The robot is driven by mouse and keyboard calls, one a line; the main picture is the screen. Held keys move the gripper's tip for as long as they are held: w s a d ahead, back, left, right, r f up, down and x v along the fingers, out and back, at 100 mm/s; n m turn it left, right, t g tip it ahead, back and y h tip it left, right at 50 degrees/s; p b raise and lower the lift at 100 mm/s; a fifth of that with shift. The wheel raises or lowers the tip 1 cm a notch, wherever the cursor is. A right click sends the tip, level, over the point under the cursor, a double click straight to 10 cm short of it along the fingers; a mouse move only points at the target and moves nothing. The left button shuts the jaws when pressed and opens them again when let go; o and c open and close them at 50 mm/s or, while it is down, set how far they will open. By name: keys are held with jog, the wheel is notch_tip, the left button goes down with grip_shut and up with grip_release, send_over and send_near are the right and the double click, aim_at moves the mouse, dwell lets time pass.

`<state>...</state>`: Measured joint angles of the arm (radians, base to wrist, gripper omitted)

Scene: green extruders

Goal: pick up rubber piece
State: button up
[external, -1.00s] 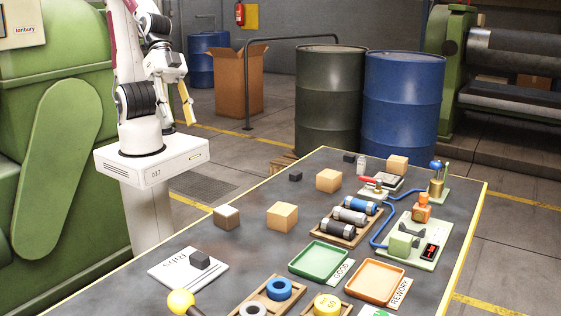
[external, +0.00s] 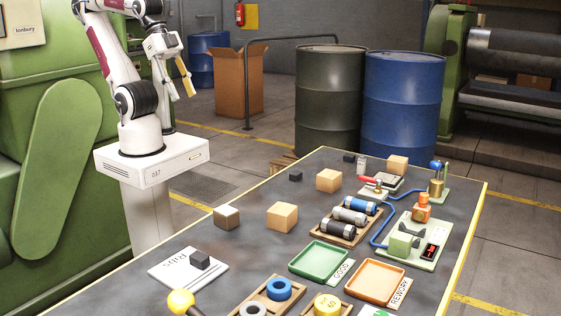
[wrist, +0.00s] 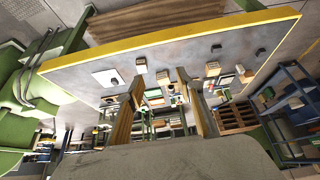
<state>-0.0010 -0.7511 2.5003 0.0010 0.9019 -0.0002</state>
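No piece is labelled as rubber. Small dark blocks that could be it lie on the grey table: one dark block (external: 200,260) on a white sheet (external: 172,278) at the near left, one (external: 295,176) on bare table towards the back, and a small one (external: 349,157) at the far edge. My gripper (external: 183,94) is raised beyond the table's left edge, apart from all of them. In the wrist view its two fingers (wrist: 160,80) are spread with nothing held between them. The sheet with its dark block (wrist: 114,81) also shows there, left of the fingers.
Tan blocks (external: 282,216) stand among the dark ones. A green tray (external: 292,273), an orange tray (external: 350,292) and a wooden roller rack (external: 331,237) occupy the table's right half. Bare tabletop lies around the sheet and the back dark block. Drums (external: 404,105) stand behind.

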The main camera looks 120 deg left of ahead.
jog(key=shift+o, duration=0.5)
jog(key=w+a+f+m+g+y, duration=0.1)
jog(key=w+a+f+m+g, duration=0.1)
jog(key=w+a+f+m, duration=0.2)
jog(key=w+a+f+m+g+y, duration=0.1)
jog(key=w+a+f+m, duration=0.3)
jog(key=w+a+f, duration=0.4)
jog(key=w+a+f+m+g+y, duration=0.1)
jog(key=w+a+f+m+g, duration=0.2)
jog(key=w+f, duration=0.4)
jog(key=shift+w+a+f+m+g+y, duration=0.2)
jog(key=shift+a+f+m, duration=0.2)
jog(key=shift+a+f, duration=0.3)
jog(key=shift+w+a+f+m+g+y, duration=0.1)
jog(key=shift+a+f+m+y, duration=0.1)
jog(key=shift+a+f+m, duration=0.35)
jog(key=w+m, duration=0.1)
jog(key=w+a+m, duration=0.1)
jog(key=m, duration=0.1)
jog(key=w+a+m+t, duration=0.1)
jog(key=m, duration=0.1)
jog(key=shift+w+r+m+y, duration=0.25)
jog(key=shift+w+r+y, duration=0.05)
jog(key=shift+w+y, duration=0.1)
